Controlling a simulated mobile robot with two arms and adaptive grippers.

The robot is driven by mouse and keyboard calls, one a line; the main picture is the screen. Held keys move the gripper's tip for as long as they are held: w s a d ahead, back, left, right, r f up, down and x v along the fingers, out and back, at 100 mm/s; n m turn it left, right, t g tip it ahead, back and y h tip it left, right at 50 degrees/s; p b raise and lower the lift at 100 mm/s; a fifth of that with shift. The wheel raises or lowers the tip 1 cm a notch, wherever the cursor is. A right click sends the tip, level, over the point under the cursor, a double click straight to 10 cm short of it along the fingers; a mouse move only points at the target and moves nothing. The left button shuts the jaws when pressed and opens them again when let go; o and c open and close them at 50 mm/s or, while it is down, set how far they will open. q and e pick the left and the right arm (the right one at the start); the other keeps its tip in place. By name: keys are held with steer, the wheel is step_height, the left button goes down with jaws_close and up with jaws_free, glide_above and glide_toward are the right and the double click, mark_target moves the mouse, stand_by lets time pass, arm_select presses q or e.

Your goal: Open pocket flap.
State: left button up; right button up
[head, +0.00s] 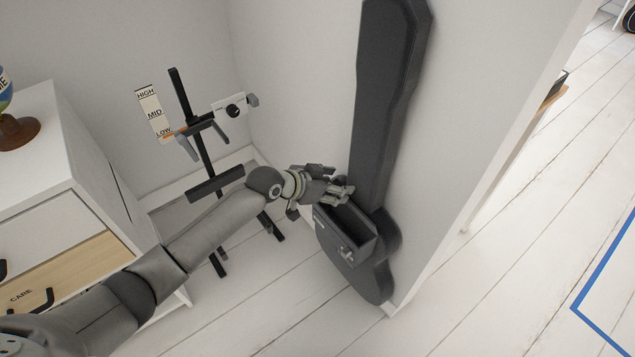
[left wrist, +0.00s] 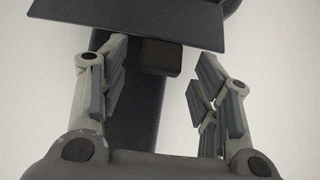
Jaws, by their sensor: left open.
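A dark guitar case (head: 383,130) leans upright in the corner against the wall. A box-like pocket (head: 362,256) sticks out from its lower front, with a small metal fitting (head: 347,254) on it. The pocket's top looks recessed in the head view, but I cannot tell how far the flap is open. My left gripper (head: 341,193) is open and empty, just above the pocket's upper left edge. In the left wrist view, a wide dark panel (left wrist: 130,22) crosses the top, and a small dark tab (left wrist: 160,57) below it shows between the spread fingers (left wrist: 160,72). Contact is unclear.
A black stand (head: 200,140) with grey arms and a HIGH/MID/LOW card (head: 152,112) are left of the case. A white cabinet (head: 50,140) with a wooden drawer front is at the left. The white plank floor (head: 480,270) is clear at the right.

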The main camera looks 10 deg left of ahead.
arm_select(q)
steer(key=v, duration=1)
steer(key=shift+s+a+r, duration=0.2)
